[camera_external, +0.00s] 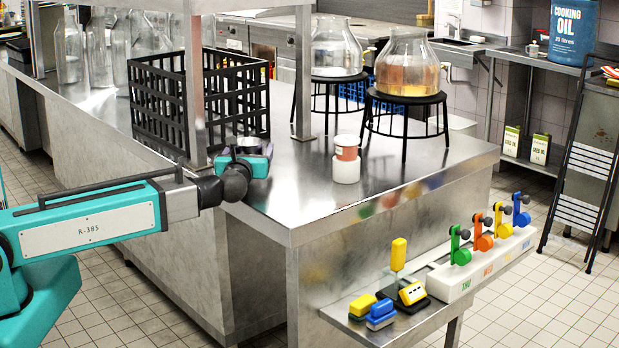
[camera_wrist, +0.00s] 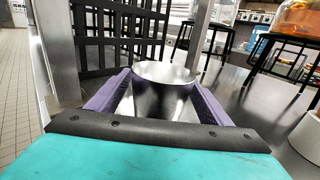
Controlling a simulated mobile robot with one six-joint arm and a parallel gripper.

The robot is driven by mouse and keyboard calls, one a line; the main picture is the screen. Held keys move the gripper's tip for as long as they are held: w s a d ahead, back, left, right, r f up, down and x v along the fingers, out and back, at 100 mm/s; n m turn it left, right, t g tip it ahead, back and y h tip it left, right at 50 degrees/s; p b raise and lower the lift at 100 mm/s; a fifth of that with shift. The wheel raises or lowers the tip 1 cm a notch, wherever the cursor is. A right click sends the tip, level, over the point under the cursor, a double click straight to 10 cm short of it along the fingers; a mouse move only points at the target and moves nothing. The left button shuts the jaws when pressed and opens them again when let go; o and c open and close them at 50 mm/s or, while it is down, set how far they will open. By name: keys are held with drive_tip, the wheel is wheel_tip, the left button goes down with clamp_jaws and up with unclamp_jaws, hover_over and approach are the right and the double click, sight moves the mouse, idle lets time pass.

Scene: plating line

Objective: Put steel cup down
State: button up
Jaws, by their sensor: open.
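The steel cup (camera_wrist: 160,103) stands upright between the two purple fingers of my gripper (camera_wrist: 162,82) in the wrist view. Its bright round top shows just past the fingertips. In the external view the steel cup (camera_external: 248,146) shows as a small grey shape at my gripper (camera_external: 245,160), close to the near left edge of the steel counter (camera_external: 310,195). My jaws are open, with one finger on each side of the cup. The cup's base is hidden by my gripper, so its contact with the counter is not plainly seen.
A black crate (camera_external: 160,100) stands just behind my gripper, beside a steel post (camera_external: 195,90). A white jar with a red-brown cup on it (camera_external: 346,168) stands to the right. Black stands (camera_external: 405,100) with glass vessels are farther back. The counter's front right is clear.

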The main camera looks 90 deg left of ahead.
drive_tip(key=d+b, duration=0.1)
drive_tip(key=d, duration=0.7)
drive_tip(key=shift+d, duration=0.15)
drive_tip(key=shift+r+p, duration=0.15)
drive_tip(key=shift+p, duration=0.35)
drive_tip(key=shift+d+p, duration=0.5)
drive_tip(key=shift+p, duration=0.7)
drive_tip(key=shift+d+p, duration=0.35)
drive_tip(key=shift+p, duration=0.35)
drive_tip(key=shift+d, duration=0.15)
